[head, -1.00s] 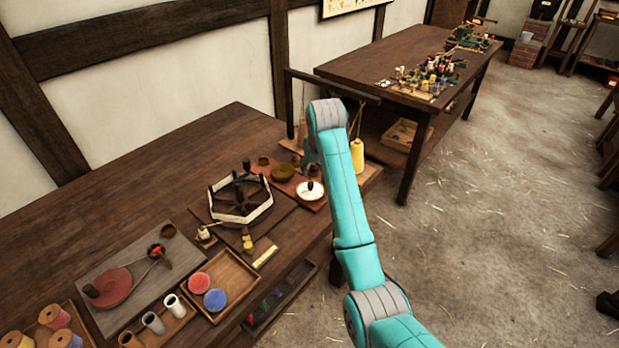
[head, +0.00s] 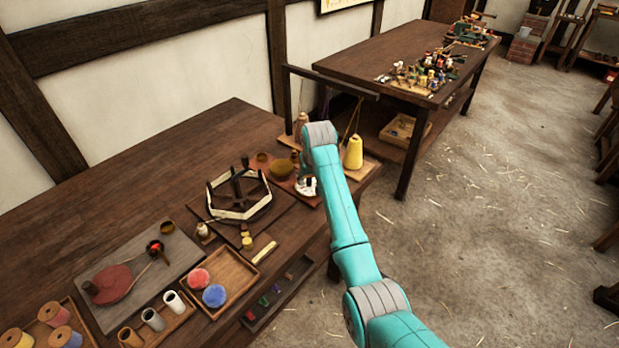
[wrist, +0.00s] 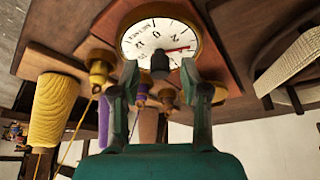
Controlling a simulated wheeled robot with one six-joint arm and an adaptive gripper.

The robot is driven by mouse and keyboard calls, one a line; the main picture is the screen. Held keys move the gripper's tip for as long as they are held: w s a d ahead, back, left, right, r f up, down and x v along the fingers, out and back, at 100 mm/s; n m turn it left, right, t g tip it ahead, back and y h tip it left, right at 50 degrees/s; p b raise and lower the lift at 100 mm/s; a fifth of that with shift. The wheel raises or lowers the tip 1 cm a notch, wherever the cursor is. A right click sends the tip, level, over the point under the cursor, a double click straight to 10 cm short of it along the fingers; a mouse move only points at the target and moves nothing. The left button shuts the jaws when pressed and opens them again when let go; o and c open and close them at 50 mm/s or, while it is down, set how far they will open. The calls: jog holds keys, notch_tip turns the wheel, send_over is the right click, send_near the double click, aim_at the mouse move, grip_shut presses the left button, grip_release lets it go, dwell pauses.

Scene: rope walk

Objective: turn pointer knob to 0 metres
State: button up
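The dial (head: 306,190) is a white disc on a wooden mount at the right end of the near bench, partly covered by my arm in the head view. In the wrist view its white face (wrist: 140,42) shows upside down, with dark numbers, lettering and a red pointer (wrist: 177,49) aimed right; I cannot read the exact value. The dark pointer knob (wrist: 160,66) stands at the dial's lower middle. My gripper (wrist: 160,75) is open, with one green finger on each side of the knob and gaps visible.
A hexagonal winder (head: 240,200) stands left of the dial. A yellow cone of yarn (head: 353,153) stands close to my arm on the right. The bench's back left is bare.

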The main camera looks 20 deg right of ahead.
grip_shut()
jog(key=shift+n, duration=0.3)
jog(key=n+y, duration=0.1)
jog(key=n, duration=0.2)
jog(key=shift+d+y, duration=0.15)
jog(key=shift+y, duration=0.15)
jog(key=n+g+y, duration=0.1)
jog(key=n, duration=0.5)
jog(key=n+g+y, duration=0.1)
jog(key=n, duration=0.1)
jog(key=shift+w+d+n, duration=0.1)
jog(key=shift+w+n, duration=0.05)
jog(key=shift+n, duration=0.15)
jog(key=shift+n+g+y, duration=0.5)
jog(key=shift+n+g, duration=0.4)
jog(key=shift+n, duration=1)
